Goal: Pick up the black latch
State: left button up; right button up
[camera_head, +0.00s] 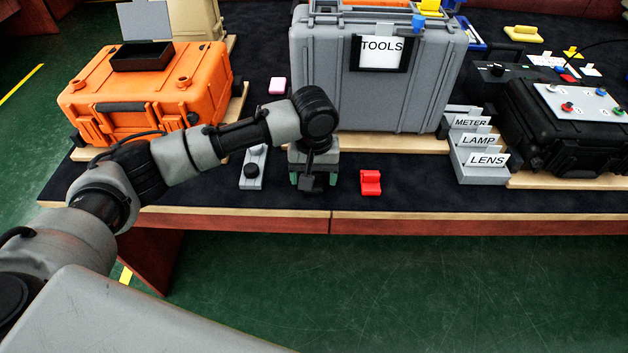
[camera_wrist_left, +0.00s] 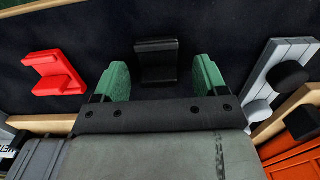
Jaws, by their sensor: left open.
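The black latch (camera_wrist_left: 156,62) lies on the dark tabletop, in the left wrist view between the two green fingers of my left gripper (camera_wrist_left: 161,70). There is a visible gap on each side of it, and the fingers are open. In the head view my left gripper (camera_head: 314,181) points down near the front edge of the table, in front of the grey case. The latch is hard to make out there against the dark surface and my arm. My right gripper is not in view.
A red latch-shaped piece (camera_head: 371,183) lies right of my gripper; a grey plate with a black knob (camera_head: 252,168) lies left. The grey TOOLS case (camera_head: 410,95) stands behind, the orange case (camera_head: 150,90) at left. Labelled holders (camera_head: 478,150) and a black case (camera_head: 560,140) are at right.

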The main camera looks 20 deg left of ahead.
pick_arm(q)
jog(key=c, duration=1)
jog(key=shift+r, duration=0.15)
jog(key=shift+r, duration=0.25)
notch_tip(320, 180, up, 4)
jog(key=shift+f+p, duration=0.1)
jog(key=shift+p, duration=0.45)
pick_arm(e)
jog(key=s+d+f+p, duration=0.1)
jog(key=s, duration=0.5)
pick_arm(q)
jog(key=s+d+r+p, duration=0.3)
jog(key=d+r+p, duration=0.3)
jog(key=d+r, duration=0.4)
jog(key=shift+s+d+p, duration=0.3)
jog(key=shift+s+d, duration=0.05)
jog(key=shift+d, duration=0.2)
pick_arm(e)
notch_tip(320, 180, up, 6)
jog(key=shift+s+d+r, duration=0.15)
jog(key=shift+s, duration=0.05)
